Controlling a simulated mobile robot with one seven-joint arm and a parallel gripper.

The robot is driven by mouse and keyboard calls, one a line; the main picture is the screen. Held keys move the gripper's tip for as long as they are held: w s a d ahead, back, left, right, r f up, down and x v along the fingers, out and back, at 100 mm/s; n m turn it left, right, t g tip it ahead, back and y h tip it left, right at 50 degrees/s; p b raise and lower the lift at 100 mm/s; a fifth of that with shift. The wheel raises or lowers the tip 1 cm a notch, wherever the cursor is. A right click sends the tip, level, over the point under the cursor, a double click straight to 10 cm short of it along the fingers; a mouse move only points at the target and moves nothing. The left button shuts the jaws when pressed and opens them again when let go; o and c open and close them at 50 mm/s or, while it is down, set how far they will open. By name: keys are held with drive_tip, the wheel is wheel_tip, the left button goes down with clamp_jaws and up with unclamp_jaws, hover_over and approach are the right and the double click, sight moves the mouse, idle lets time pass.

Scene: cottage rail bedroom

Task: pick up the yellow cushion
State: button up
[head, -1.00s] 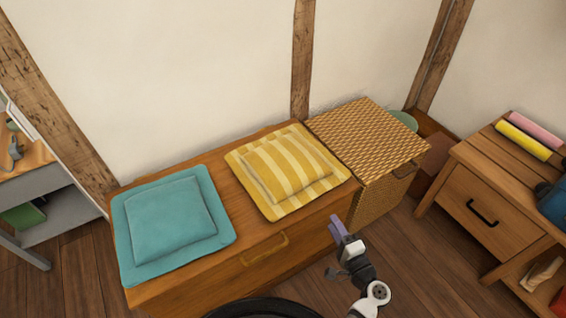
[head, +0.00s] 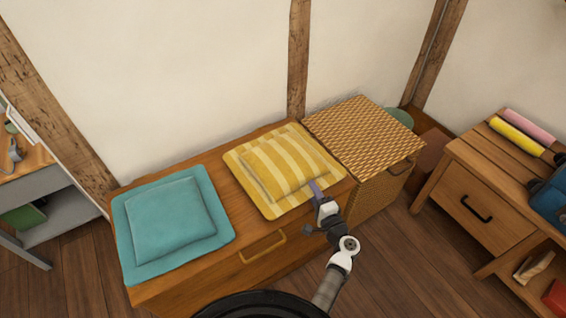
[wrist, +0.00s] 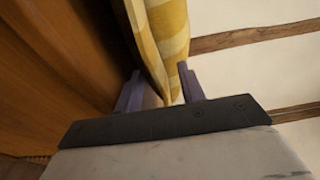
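The yellow cushion (head: 283,165), striped in yellow and cream with a flat border, lies on the right part of the wooden chest (head: 225,190). My gripper (head: 315,188) is at its front right edge. In the wrist view my gripper (wrist: 160,82) has its two purple fingers spread apart. The edge of the yellow cushion (wrist: 172,30) reaches into the gap between them.
A teal cushion (head: 170,220) lies on the chest's left part. A woven basket (head: 365,135) stands right of the chest. A wooden nightstand (head: 475,195) is at the right, with bare floor between. The wall is close behind the chest.

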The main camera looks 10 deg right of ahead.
drive_tip(key=shift+w+a, duration=0.1)
drive_tip(key=shift+w, duration=0.2)
clamp_jaws()
